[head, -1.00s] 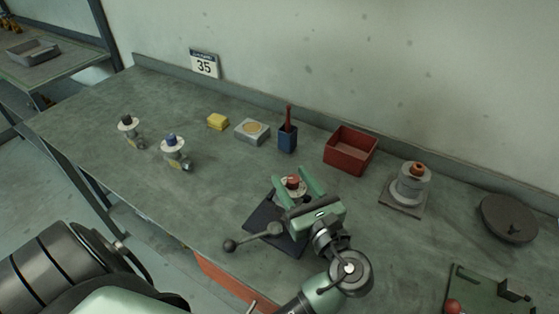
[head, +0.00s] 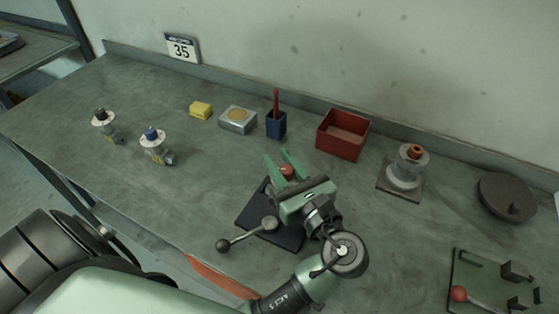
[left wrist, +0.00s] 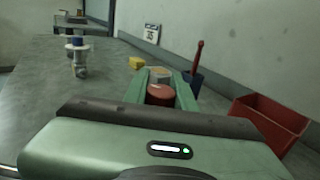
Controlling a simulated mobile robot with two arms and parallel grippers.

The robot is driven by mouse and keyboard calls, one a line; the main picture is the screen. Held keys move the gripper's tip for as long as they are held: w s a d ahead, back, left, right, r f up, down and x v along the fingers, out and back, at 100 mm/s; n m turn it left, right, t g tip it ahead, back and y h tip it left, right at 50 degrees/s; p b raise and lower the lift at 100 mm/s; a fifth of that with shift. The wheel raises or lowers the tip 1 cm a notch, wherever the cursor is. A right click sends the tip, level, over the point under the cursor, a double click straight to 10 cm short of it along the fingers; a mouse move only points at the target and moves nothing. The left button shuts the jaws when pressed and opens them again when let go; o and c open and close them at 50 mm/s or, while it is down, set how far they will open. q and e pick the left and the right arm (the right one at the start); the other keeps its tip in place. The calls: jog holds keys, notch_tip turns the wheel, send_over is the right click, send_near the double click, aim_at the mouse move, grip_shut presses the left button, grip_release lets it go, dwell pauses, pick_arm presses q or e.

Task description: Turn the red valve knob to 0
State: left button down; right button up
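The red valve knob (head: 287,171) sits between the two green fingers of my left gripper (head: 283,160), above a dark base plate (head: 257,222). In the left wrist view the red knob (left wrist: 160,94) also shows between the fingers, one on each side. The left gripper is open. In the head view a gap shows on the left side of the knob, and the knob lies close to the right finger; I cannot tell whether it touches. The gripper hides the valve body and any dial marks. My right gripper is not in view.
A lever with a black ball (head: 222,246) sticks out left of the base plate. Valves with a blue knob (head: 151,134) and a black knob (head: 100,114) stand left. A red bin (head: 343,140), blue cup (head: 276,127) and grey flanged part (head: 404,177) stand behind and right.

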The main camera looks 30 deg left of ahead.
pick_arm(q)
jog(key=shift+r+m+t+p, duration=0.15)
jog(key=shift+m+t+p, duration=0.15)
jog(key=shift+p, duration=0.3)
jog(key=m+t+h+p, duration=0.1)
jog(key=t+h+p, duration=0.1)
jog(key=m+t+h+p, duration=0.2)
jog(key=p, duration=0.1)
jog(key=w+m+t+h+p, duration=0.1)
jog(key=m+h+p, duration=0.1)
jog(key=p, duration=0.1)
jog(key=shift+d+r+t, duration=0.1)
jog(key=shift+d+t, duration=0.3)
jog(key=m+h, duration=0.1)
jog(key=m+t+h+p, duration=0.1)
jog(key=shift+d+h, duration=0.2)
jog(key=shift+h, duration=0.1)
jog(key=shift+w+d+f+m+t+h, duration=0.1)
jog(key=shift+f+m+t+h, duration=0.25)
jog(key=shift+h, duration=0.45)
jog(key=shift+r, duration=0.1)
jog(key=shift+d, duration=0.1)
jog(key=c, duration=1.1)
grip_release()
jog(key=shift+w, duration=0.1)
jog(key=shift+c, duration=0.2)
